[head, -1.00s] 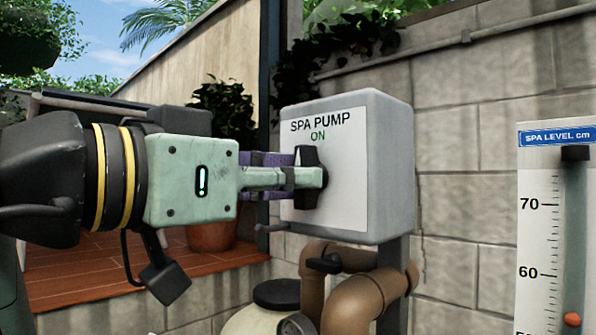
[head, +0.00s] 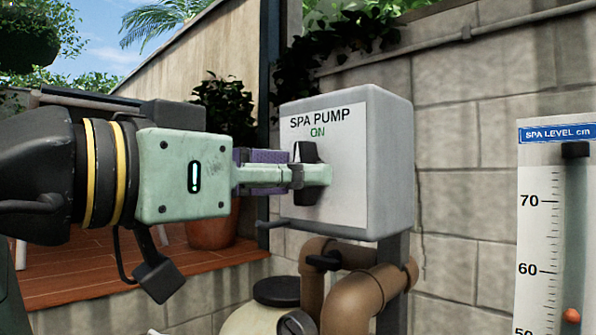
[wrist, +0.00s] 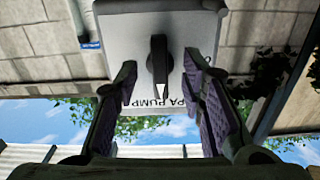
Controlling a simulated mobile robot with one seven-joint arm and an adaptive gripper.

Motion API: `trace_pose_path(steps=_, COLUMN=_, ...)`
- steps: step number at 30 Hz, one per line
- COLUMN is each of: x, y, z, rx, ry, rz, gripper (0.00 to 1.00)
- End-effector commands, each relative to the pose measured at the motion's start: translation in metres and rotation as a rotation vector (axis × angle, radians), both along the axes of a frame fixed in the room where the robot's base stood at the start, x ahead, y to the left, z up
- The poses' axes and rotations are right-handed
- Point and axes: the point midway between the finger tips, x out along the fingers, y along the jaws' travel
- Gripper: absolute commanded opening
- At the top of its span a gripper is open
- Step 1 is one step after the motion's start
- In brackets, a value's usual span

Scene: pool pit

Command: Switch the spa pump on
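The grey spa pump box (head: 390,165) has a white front plate reading SPA PUMP with a green ON below it. A black knob (head: 306,160) sits on that plate under the ON mark, its bar roughly upright. My gripper (head: 318,174) is level with the knob, with its near finger in front of part of it. In the wrist view the knob (wrist: 159,65) stands between the two spread fingers of my gripper (wrist: 161,72), with a gap on each side.
Brown pipes (head: 355,297) with a black handle run below the box, beside a pale tank with a dark lid (head: 277,291). A spa level gauge (head: 538,235) stands at the right. A block wall (head: 470,180) is behind, and a potted plant (head: 222,115) at the left.

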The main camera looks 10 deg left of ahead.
Motion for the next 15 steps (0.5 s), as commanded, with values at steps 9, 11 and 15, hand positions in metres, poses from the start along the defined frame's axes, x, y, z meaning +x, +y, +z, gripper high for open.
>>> trace_pose_path(steps=9, x=-0.037, y=0.025, z=0.001, rx=-0.001, ry=-0.002, rz=0.003, gripper=0.37)
trace_pose_path(steps=11, x=-0.043, y=0.029, z=0.0, rx=-0.001, ry=0.0, rz=0.002, gripper=0.37)
trace_pose_path(steps=15, x=-0.053, y=0.035, z=0.0, rx=-0.001, ry=-0.001, rz=0.001, gripper=0.37)
